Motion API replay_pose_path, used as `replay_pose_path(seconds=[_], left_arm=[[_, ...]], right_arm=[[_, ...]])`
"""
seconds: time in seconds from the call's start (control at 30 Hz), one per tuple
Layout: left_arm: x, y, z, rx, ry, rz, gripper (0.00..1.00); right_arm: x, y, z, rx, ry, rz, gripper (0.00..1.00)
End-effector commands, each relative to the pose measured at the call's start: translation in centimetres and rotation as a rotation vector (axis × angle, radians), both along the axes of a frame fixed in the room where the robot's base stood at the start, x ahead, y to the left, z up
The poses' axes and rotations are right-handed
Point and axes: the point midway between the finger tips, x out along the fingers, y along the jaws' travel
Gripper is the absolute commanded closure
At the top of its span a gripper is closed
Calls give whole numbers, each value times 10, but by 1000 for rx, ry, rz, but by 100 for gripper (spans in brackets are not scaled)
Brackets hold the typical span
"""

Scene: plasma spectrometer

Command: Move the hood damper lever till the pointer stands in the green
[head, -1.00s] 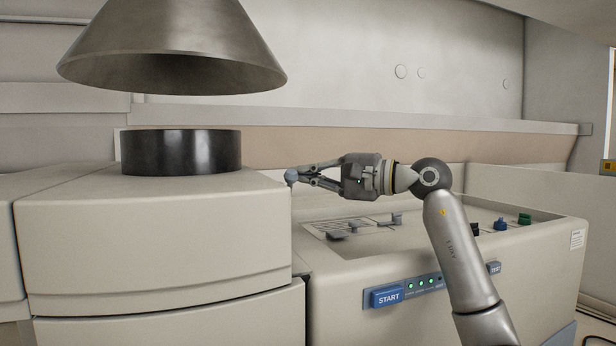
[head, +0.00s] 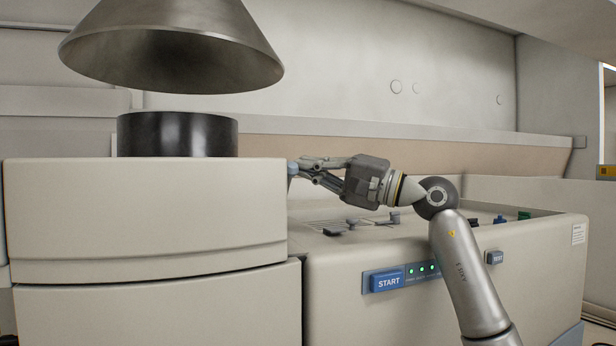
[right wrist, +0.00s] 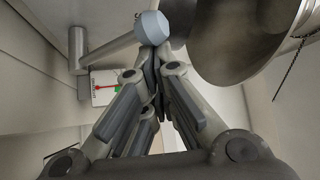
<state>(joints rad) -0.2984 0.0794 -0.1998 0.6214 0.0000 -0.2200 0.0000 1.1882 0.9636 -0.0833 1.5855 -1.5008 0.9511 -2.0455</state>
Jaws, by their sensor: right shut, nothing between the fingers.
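The damper lever is a pale rod (right wrist: 112,45) running from a grey post (right wrist: 78,50) to a blue-grey knob (right wrist: 152,27) in the right wrist view. Below the rod is a small white scale plate (right wrist: 103,98) with a red mark and a small green patch. I cannot tell exactly where the pointer stands. My right gripper (head: 299,167) is shut and empty. Its fingertips (right wrist: 152,56) are right at the knob, touching or nearly so, not around it. My left gripper is out of view.
A metal hood cone (head: 172,45) hangs above a black collar (head: 178,135) on the beige cabinet (head: 145,210). To the right, a lower console (head: 335,290) has a START button (head: 387,281). A chain (right wrist: 288,70) hangs beside the hood.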

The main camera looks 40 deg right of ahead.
Motion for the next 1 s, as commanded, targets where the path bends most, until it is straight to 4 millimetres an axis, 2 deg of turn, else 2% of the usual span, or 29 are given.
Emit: replay_pose_path(seconds=[0.3,0.47,1.0], left_arm=[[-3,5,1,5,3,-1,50],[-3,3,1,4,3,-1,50],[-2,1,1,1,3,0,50]], right_arm=[[-1,0,1,0,-1,0,100],[-9,-8,-2,0,1,-3,100],[-77,-53,-22,0,4,-1,100]])
